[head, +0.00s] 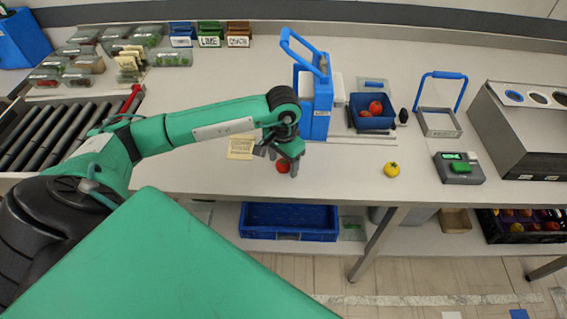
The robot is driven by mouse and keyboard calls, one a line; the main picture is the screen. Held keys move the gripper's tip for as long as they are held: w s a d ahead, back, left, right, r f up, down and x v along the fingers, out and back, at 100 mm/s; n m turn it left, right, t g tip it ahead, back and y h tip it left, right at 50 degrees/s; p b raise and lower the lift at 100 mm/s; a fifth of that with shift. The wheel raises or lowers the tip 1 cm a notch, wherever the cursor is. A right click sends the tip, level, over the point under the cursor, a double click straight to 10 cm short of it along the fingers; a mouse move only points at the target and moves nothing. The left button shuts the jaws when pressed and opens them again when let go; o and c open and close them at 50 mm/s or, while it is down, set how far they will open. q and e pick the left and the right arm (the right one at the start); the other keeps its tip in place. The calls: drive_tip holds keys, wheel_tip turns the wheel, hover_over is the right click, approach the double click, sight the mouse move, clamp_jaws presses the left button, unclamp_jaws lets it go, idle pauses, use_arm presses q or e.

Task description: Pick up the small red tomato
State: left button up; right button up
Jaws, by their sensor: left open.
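A small red tomato (282,167) lies on the light worktop near its front edge, left of the middle of the head view. My left gripper (284,162) is open and right over the tomato, with its fingers pointing down and hiding part of it. I cannot tell whether the fingers touch it. Another red item (375,107) sits in a small blue bin (372,122) to the right. My right gripper is not in view.
A yellow fruit (392,170) and a grey scale (460,168) stand to the right. A blue-handled device (321,105) stands just behind my left gripper. A paper card (241,147) lies left of it. A blue crate (288,237) is on the shelf below.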

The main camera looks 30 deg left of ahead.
use_arm(q)
drive_tip(key=shift+c, duration=0.5)
drive_tip(key=c, duration=1)
